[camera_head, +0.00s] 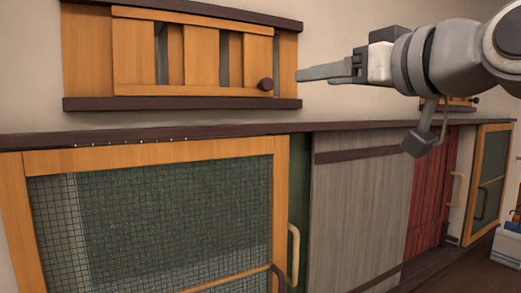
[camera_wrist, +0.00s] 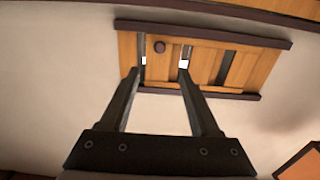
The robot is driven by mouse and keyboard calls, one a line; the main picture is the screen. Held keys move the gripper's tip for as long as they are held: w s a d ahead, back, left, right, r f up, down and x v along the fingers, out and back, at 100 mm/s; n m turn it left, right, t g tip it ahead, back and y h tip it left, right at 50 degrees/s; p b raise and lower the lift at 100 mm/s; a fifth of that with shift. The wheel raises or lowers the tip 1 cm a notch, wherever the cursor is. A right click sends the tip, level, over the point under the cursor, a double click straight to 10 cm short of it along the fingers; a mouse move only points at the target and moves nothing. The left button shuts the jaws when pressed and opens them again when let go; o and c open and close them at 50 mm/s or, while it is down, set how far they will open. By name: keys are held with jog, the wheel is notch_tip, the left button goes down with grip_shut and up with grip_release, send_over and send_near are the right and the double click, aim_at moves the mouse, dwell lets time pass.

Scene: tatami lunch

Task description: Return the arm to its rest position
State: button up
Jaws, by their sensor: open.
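My gripper (camera_head: 302,74) is at the upper right of the head view, at the end of my arm, with its fingers pointing left. Its fingertips are near the right end of a wall-mounted wooden cabinet (camera_head: 131,50) with slatted sliding panels and a round dark knob (camera_head: 265,84). In the wrist view the two dark fingers (camera_wrist: 159,70) stand apart with nothing between them. The slatted cabinet (camera_wrist: 210,62) and its knob (camera_wrist: 159,47) show beyond the fingertips. I cannot tell whether a fingertip touches the cabinet.
Below runs a long counter (camera_head: 220,132) with a dark top edge. Under it are a mesh door (camera_head: 150,215) in an orange wood frame, a grey plank door (camera_head: 360,210) and a red door (camera_head: 428,200). A white and blue box (camera_head: 506,245) stands at the far right.

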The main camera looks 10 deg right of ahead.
jog(key=s+a+f+m+g+h, duration=0.1)
jog(key=a+f+g+h, duration=0.15)
jog(key=f, duration=0.85)
jog(key=s+a+f+g+h, duration=0.1)
jog(key=s+a+f+g, duration=0.15)
jog(key=f, duration=0.85)
jog(key=s+f+m+g+h, duration=0.1)
jog(key=s+f+g, duration=0.2)
jog(key=f, duration=0.6)
jog(key=s+d+f+m+g+h, duration=0.1)
jog(key=s+f+g, duration=0.2)
jog(key=f, duration=0.6)
jog(key=shift+s+d+f+m+g, duration=0.15)
jog(key=shift+s+f+m+g, duration=0.2)
jog(key=shift+s, duration=0.3)
jog(key=shift+c, duration=0.3)
